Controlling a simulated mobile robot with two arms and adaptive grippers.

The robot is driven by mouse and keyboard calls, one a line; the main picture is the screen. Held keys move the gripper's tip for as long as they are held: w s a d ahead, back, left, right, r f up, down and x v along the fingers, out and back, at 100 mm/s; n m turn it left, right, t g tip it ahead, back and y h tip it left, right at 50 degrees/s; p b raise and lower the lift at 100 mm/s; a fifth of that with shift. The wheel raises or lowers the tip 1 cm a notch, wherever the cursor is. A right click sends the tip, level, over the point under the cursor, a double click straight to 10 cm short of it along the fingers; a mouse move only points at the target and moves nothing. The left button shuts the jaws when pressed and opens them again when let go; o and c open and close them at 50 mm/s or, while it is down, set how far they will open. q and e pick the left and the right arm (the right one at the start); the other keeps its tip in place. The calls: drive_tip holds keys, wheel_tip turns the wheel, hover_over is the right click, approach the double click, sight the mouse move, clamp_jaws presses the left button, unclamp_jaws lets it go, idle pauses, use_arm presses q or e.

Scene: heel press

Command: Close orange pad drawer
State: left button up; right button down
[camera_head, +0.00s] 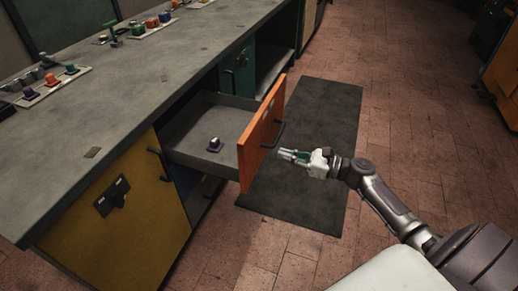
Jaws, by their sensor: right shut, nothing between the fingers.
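The drawer with the orange front (262,133) stands pulled out from the grey workbench. A dark handle is on the outer side of its front. Inside the drawer tray (205,133) lies a small dark and white object (214,145). My right gripper (284,153) is shut and empty, just right of the orange front, below the handle. It points left toward the front; I cannot tell whether it touches. My left gripper is not in view.
The workbench top (150,85) carries trays of small coloured items at the far left. A yellow cabinet door (120,215) is left of the drawer. A dark mat (325,115) lies on the brick floor, with free floor to the right.

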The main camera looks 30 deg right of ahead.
sight(252, 146)
drive_tip(key=x, duration=0.7)
drive_tip(key=shift+w, duration=0.15)
drive_tip(key=shift+w+a, duration=0.25)
drive_tip(key=shift+a, duration=0.05)
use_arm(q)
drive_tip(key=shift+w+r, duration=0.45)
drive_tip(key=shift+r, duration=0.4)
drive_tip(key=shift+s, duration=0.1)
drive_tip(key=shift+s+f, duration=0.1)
use_arm(e)
drive_tip(key=shift+w, duration=0.1)
